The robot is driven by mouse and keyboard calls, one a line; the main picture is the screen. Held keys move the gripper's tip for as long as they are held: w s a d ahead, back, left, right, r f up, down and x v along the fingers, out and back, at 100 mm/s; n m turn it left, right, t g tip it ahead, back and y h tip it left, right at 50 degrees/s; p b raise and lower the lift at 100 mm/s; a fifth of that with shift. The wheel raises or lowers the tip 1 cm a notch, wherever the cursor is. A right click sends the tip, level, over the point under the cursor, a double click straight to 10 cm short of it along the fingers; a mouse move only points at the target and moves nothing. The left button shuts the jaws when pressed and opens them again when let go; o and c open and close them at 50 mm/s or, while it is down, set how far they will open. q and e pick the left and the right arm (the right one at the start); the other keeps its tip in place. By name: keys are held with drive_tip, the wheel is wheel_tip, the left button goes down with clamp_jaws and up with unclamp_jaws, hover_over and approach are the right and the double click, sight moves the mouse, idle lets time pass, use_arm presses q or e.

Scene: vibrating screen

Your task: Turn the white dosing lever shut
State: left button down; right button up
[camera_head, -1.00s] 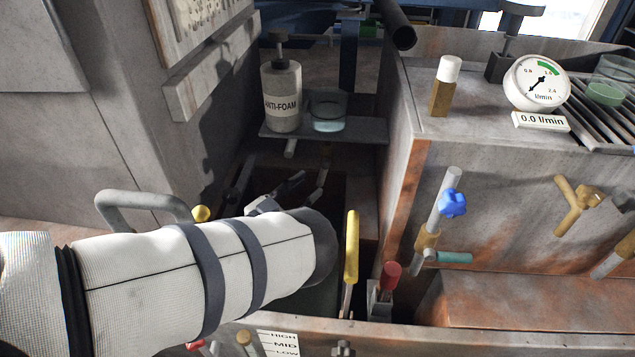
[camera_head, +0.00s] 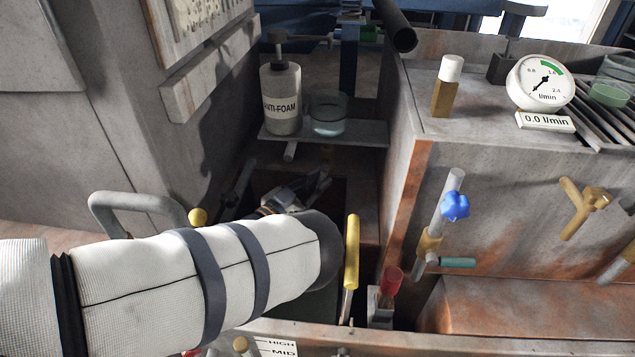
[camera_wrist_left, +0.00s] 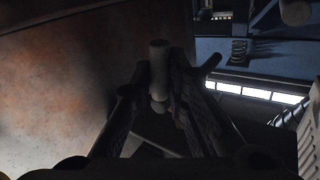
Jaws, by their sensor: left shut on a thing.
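My left arm reaches in from the left, and my left gripper (camera_head: 300,190) is down in the dark recess below the anti-foam shelf. In the left wrist view its two fingers (camera_wrist_left: 160,88) are closed on the sides of a pale, round-ended handle (camera_wrist_left: 158,62), which looks like the white dosing lever. In the head view the fingers are partly hidden behind my wrist and the lever cannot be made out. The lever's angle and its pivot are not clear. My right gripper is in neither view.
The shelf (camera_head: 365,132) with the anti-foam bottle (camera_head: 281,100) and a glass beaker (camera_head: 328,118) is just above my gripper. A yellow lever (camera_head: 351,252) and a red-topped lever (camera_head: 391,282) stand close right of my wrist. The flow gauge (camera_head: 541,83) has a 0.0 l/min plate.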

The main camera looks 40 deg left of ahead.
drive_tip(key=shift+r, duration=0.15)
use_arm(q)
drive_tip(key=shift+s+a+r+m+g+y+p, duration=0.3)
drive_tip(key=shift+r+m+g+y+p, duration=0.55)
drive_tip(key=shift+m+g+p, duration=0.6)
drive_tip(key=shift+s+a+r+m+g+y+p, duration=0.15)
drive_tip(key=shift+a+r+m+g+y+p, duration=0.25)
drive_tip(key=shift+r+m+g+y+p, duration=0.9)
drive_tip(key=shift+s+a+r+m+g+y+p, duration=0.1)
drive_tip(key=shift+s+a+m+g+y+p, duration=0.35)
drive_tip(key=shift+m+g+p, duration=1.1)
use_arm(e)
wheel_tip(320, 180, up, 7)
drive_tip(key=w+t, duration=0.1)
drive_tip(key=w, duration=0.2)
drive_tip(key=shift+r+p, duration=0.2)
drive_tip(key=shift+p, duration=0.15)
use_arm(q)
drive_tip(key=shift+w+d+m+t, duration=0.1)
drive_tip(key=shift+w+m+t, duration=0.1)
drive_tip(key=shift+m+t, duration=0.3)
drive_tip(key=c, duration=1.6)
unclamp_jaws()
drive_tip(key=shift+r, duration=0.1)
drive_tip(key=shift+o, duration=0.2)
